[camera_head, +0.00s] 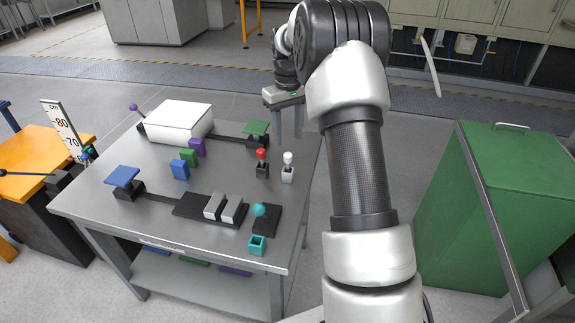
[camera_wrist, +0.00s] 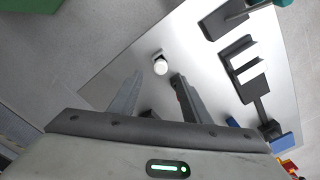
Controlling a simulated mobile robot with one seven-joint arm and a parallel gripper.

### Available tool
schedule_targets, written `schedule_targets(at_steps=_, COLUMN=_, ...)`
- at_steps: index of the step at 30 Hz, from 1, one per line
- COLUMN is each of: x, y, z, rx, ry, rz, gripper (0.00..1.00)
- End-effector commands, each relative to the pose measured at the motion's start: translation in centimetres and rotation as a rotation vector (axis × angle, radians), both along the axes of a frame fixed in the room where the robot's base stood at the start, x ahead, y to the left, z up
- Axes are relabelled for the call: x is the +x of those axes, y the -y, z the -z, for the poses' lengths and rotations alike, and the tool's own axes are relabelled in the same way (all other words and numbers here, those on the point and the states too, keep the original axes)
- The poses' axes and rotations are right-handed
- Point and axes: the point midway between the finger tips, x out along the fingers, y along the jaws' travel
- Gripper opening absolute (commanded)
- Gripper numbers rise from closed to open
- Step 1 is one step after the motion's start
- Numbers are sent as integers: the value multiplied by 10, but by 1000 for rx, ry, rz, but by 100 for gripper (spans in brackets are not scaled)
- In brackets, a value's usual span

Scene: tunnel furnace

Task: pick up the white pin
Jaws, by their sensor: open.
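The white pin (camera_head: 288,159) stands upright at the right part of the grey metal table, with a round white head on a pale square base. My gripper (camera_head: 288,128) is open and empty, its two fingers pointing down above the table, behind the white pin in the head view. In the wrist view the white pin (camera_wrist: 160,67) is seen from above, just beyond the fingertips of my gripper (camera_wrist: 157,82), roughly between their lines. It is apart from both fingers.
A red pin (camera_head: 262,157) on a dark base stands just left of the white pin. A green-topped lever (camera_head: 256,129) is behind. A teal-balled lever (camera_head: 259,211) and a teal open box (camera_head: 257,245) are in front. A white box (camera_head: 179,121) sits further left. A green bin (camera_head: 490,200) is right of the table.

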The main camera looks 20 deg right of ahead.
Motion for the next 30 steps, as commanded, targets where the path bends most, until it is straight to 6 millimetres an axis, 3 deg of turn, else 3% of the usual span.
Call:
schedule_targets(at_steps=1, x=-1, y=0, z=14, rx=1, ry=-2, rz=0, gripper=43)
schedule_targets(at_steps=6, x=-1, y=0, z=43, rx=1, ry=-1, rz=0, gripper=43)
schedule_targets(at_steps=16, x=-1, y=0, z=65, rx=0, ry=0, rz=1, gripper=43)
schedule_targets(at_steps=24, x=-3, y=-1, z=103, rx=0, ry=-1, rz=0, gripper=43)
schedule_targets(at_steps=30, x=-3, y=-1, z=107, rx=-1, ry=1, rz=0, gripper=43)
